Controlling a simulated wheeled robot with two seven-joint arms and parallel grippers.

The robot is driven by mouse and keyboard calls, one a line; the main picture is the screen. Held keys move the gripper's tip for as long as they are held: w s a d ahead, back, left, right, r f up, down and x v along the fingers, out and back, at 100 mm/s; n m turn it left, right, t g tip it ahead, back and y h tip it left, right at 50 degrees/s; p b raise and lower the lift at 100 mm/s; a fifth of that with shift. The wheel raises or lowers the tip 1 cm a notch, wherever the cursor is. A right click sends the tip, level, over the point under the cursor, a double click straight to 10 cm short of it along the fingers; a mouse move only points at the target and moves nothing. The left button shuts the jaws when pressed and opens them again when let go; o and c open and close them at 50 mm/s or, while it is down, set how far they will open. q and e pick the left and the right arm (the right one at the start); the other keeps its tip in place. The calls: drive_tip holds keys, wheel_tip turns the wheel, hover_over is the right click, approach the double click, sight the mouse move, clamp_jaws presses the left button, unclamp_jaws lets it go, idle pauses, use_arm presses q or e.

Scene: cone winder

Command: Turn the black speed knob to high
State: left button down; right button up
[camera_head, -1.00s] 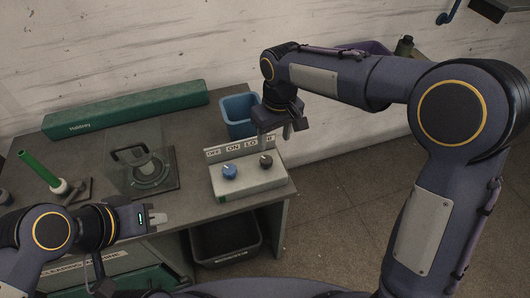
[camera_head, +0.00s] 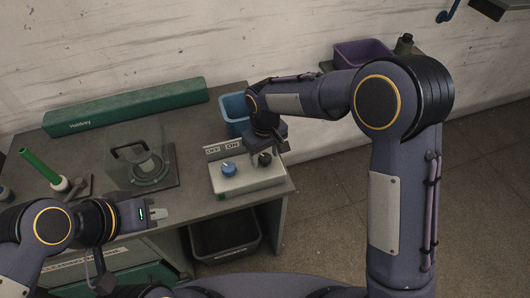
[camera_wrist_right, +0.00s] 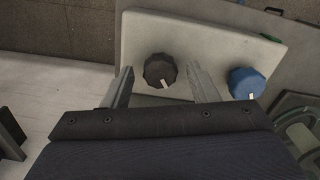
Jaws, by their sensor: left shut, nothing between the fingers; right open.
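The black speed knob (camera_head: 265,160) sits on the right part of the pale control box (camera_head: 232,187), to the right of the blue knob (camera_head: 229,168). In the right wrist view the black knob (camera_wrist_right: 160,70) lies between the two spread fingers of my right gripper (camera_wrist_right: 160,88), with a gap on each side. A white mark shows on its rim. The blue knob (camera_wrist_right: 246,83) is outside the fingers, to the right. My right gripper (camera_head: 265,152) is over the box in the head view. My left gripper (camera_head: 160,213) is shut and empty in front of the bench.
A label strip (camera_head: 222,147) reads OFF and ON; my right gripper hides the labels further right. A blue bin (camera_head: 234,113) stands behind the box. A clear cover (camera_head: 135,160) stands to the left. A black bin (camera_head: 224,241) is below the bench.

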drive_tip(key=shift+c, duration=0.2)
drive_tip(key=c, duration=0.9)
drive_tip(key=shift+m, duration=0.3)
drive_tip(key=m+b, duration=0.1)
drive_tip(key=m, duration=0.1)
drive_tip(key=shift+m, duration=0.4)
drive_tip(key=m, duration=0.3)
drive_tip(key=shift+m, duration=0.3)
drive_tip(key=m, duration=0.3)
drive_tip(key=shift+m, duration=1.9)
